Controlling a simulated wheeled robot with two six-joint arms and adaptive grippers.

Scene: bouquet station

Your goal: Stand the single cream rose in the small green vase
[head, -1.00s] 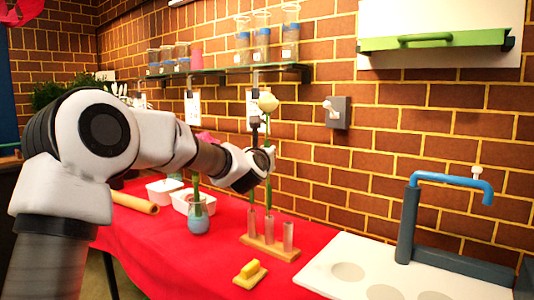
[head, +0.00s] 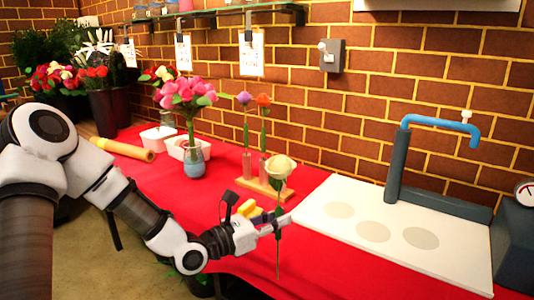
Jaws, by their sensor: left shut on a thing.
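The cream rose (head: 279,167) is upright in the head view, its green stem pointing down. My left gripper (head: 277,226) is shut on the stem below the bloom. It holds the rose in front of the table's near side, with the lower stem hanging free. I cannot make out a small green vase. A small bluish vase (head: 194,168) holding pink tulips (head: 185,92) stands on the red table, left of and behind the rose. My right gripper is out of view.
A wooden tube stand (head: 258,187) behind the rose holds a purple and an orange flower. A yellow block (head: 247,208) lies beside my gripper. A white board (head: 318,222) with round marks and a blue-spouted tap (head: 440,122) are to the right.

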